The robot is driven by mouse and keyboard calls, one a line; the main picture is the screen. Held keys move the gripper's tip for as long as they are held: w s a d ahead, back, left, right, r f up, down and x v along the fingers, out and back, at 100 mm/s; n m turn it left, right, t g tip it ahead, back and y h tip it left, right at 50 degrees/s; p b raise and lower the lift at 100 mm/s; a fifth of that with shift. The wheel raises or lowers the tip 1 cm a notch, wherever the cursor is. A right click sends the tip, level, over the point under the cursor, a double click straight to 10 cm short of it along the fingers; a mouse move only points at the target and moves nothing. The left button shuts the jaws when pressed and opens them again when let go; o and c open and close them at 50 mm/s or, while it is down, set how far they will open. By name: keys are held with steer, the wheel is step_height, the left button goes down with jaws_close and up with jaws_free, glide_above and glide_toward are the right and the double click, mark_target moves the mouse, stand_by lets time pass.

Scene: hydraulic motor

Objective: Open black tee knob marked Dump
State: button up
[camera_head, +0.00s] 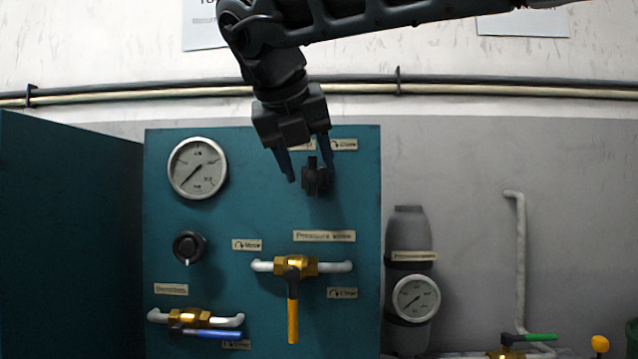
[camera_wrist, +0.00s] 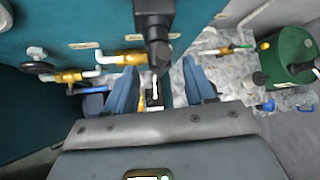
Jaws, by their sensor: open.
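The black tee knob (camera_head: 316,179) sticks out of the upper right of the teal panel (camera_head: 215,290). It also shows in the wrist view as a dark stem with a wider head (camera_wrist: 154,24). My gripper (camera_head: 309,173) points down at it from above, with its two blue fingers spread. In the wrist view my gripper (camera_wrist: 160,78) has one finger on either side of the knob's line, and the gap between them looks empty. I cannot tell whether either finger touches the knob. The label above the knob is partly hidden by my gripper, so I cannot read Dump.
A gauge (camera_head: 198,168) and a round black knob (camera_head: 189,247) are on the panel's left. Below are a yellow-handled valve (camera_head: 292,305) and a blue-handled valve (camera_head: 205,333). A dark cylinder (camera_head: 409,225) with a gauge stands right of the panel.

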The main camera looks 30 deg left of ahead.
steer(key=shift+v, duration=1.2)
